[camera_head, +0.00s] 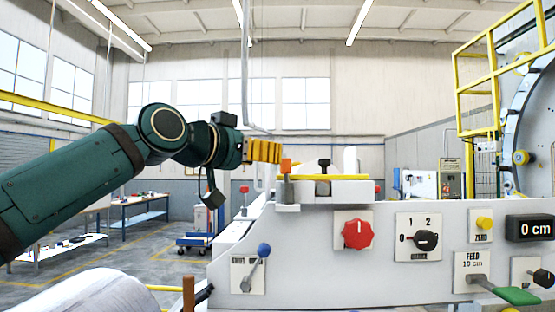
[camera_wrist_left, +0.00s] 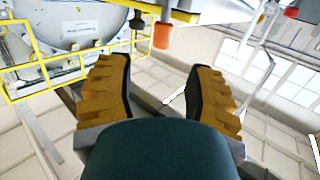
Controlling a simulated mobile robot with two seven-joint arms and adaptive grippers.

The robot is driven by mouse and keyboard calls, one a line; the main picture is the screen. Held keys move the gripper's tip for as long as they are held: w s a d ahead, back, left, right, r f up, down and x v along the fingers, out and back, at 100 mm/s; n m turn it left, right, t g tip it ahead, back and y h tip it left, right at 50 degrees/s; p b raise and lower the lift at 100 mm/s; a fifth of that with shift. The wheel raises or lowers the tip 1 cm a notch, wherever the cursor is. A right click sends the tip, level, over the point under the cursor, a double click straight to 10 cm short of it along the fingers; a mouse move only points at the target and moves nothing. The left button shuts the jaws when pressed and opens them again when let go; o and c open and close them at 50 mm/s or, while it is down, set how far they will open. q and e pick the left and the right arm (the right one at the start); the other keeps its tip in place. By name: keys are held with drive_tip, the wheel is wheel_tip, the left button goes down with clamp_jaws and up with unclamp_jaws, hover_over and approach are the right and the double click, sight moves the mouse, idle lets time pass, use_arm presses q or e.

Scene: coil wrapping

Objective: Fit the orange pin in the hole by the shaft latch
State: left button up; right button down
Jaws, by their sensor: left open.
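The orange pin (camera_head: 286,165) shows as a small orange block at the left end of the machine's top, upright above a grey post. In the left wrist view an orange cylinder, which looks like the pin (camera_wrist_left: 162,36), is beyond the fingertips and between their lines. My left gripper (camera_head: 278,152) has yellow ribbed fingers and is beside and slightly above the pin. In the left wrist view the gripper (camera_wrist_left: 158,68) is open, with nothing between its fingers. I cannot make out the hole or tell which part is the shaft latch. My right gripper is out of view.
A yellow bar (camera_head: 335,177) and a black knob (camera_head: 323,167) are on the machine top, right of the pin. The front panel (camera_head: 300,220) carries a red knob (camera_head: 356,233) and a blue-tipped lever (camera_head: 263,251). A yellow railing (camera_head: 458,100) rises at the right.

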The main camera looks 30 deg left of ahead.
use_arm(q)
drive_tip(key=shift+v, duration=1.8)
